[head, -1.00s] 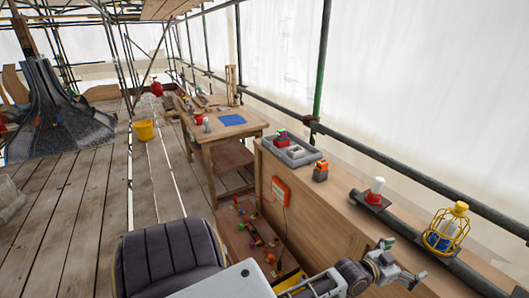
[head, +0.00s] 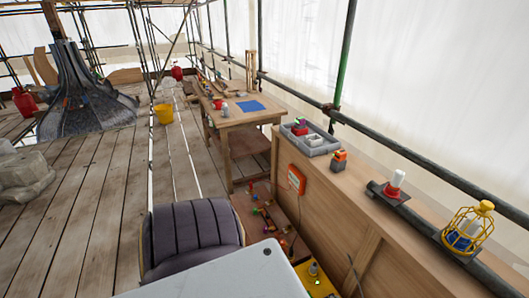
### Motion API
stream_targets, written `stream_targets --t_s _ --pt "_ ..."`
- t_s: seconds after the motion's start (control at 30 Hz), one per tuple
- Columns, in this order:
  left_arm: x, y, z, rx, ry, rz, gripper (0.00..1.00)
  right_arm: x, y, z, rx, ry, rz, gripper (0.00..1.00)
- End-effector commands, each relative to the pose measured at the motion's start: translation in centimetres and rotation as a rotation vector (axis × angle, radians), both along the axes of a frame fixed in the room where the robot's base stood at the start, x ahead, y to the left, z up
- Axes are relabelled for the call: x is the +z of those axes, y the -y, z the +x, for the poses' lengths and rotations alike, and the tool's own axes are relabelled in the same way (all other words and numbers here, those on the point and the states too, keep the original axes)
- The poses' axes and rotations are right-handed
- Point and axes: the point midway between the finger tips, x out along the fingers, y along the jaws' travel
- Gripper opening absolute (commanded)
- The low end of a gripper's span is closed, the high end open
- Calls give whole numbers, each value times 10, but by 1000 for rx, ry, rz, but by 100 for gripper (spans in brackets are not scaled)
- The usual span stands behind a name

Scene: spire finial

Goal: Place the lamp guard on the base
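A yellow wire cage, the lamp guard (head: 482,212), stands at the right on the wooden counter. Something blue and white shows inside or behind its bars. To its left, a white cylinder with a red lower part (head: 396,186) stands upright on a dark flat plate (head: 378,190), apart from the guard. I cannot tell for sure which of these is the base. Neither of my grippers is in the head view.
The wooden counter (head: 350,205) also carries a grey tray (head: 318,148) and a small orange-topped block (head: 338,161). A dark scaffold rail (head: 430,168) runs behind it. A padded chair (head: 190,238) stands in front. A workbench (head: 238,118) stands farther back.

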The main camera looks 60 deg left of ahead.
Motion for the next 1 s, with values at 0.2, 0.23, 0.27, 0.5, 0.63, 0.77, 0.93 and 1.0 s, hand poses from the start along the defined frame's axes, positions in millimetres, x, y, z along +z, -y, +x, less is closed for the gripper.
stream_targets --t_s 0.2,0.23,0.27,0.5,0.63,0.77,0.93,1.0 --pt "-64 -16 -67 4 -137 34 100 0 0 0 0 0 0 40" --pt "-72 -18 -77 4 -157 38 100 0 0 0 0 0 0 40" --pt "-80 -20 -86 6 -174 42 100 0 0 0 0 0 0 40" --pt "-134 -39 -169 7 -320 80 100 0 0 0 0 0 0 40" --pt "-158 -49 -218 8 -400 100 100 0 0 0 0 0 0 40" --pt "-178 -60 -268 9 -479 120 100 0 0 0 0 0 0 40" --pt "-195 -73 -326 8 -568 143 100 0 0 0 0 0 0 40" --pt "-199 -77 -343 7 -594 150 100 0 0 0 0 0 0 40"
